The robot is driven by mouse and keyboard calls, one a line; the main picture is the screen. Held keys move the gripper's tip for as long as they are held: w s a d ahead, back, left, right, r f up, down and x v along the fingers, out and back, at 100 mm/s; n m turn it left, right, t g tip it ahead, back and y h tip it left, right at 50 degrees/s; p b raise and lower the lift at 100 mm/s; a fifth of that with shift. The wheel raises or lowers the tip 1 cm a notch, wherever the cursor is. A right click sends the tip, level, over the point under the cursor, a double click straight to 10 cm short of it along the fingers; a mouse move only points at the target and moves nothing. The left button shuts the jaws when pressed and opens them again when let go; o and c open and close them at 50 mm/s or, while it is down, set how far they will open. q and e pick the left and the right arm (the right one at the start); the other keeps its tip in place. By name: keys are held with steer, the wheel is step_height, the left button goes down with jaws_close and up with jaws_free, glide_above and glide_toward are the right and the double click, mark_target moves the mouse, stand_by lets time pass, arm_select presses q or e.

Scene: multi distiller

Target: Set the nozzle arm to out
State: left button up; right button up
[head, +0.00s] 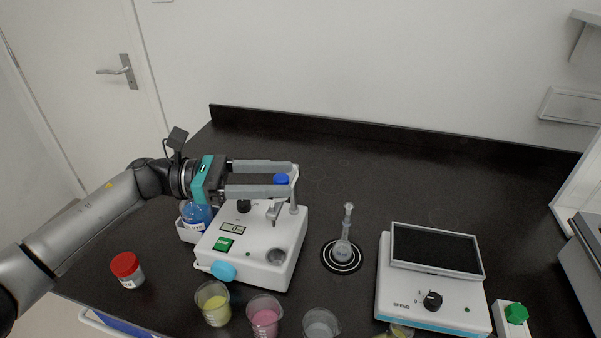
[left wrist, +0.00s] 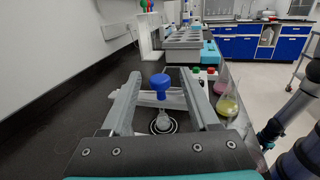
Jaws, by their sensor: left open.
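The white distiller unit (head: 262,236) stands left of the middle of the counter in the head view. Its nozzle arm (head: 293,195) rises at the back right of the unit, partly hidden by my fingers, with a grey spout (head: 274,211) pointing down over the top. A blue knob (head: 281,179) sits at the top of this arm. My left gripper (head: 296,178) reaches in from the left, open, with one finger on each side of the knob. In the left wrist view the blue knob (left wrist: 160,82) shows between the spread fingers (left wrist: 161,74), with visible gaps.
A glass flask (head: 343,247) stands on a ringed mark right of the unit. A stirrer with a dark screen (head: 436,248) is farther right. Beakers (head: 265,316) line the front, a red-capped jar (head: 127,268) the left. The counter behind is clear.

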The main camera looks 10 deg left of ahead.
arm_select(q)
steer(key=shift+x, duration=2.2)
steer(key=shift+c, duration=0.2)
jaws_close()
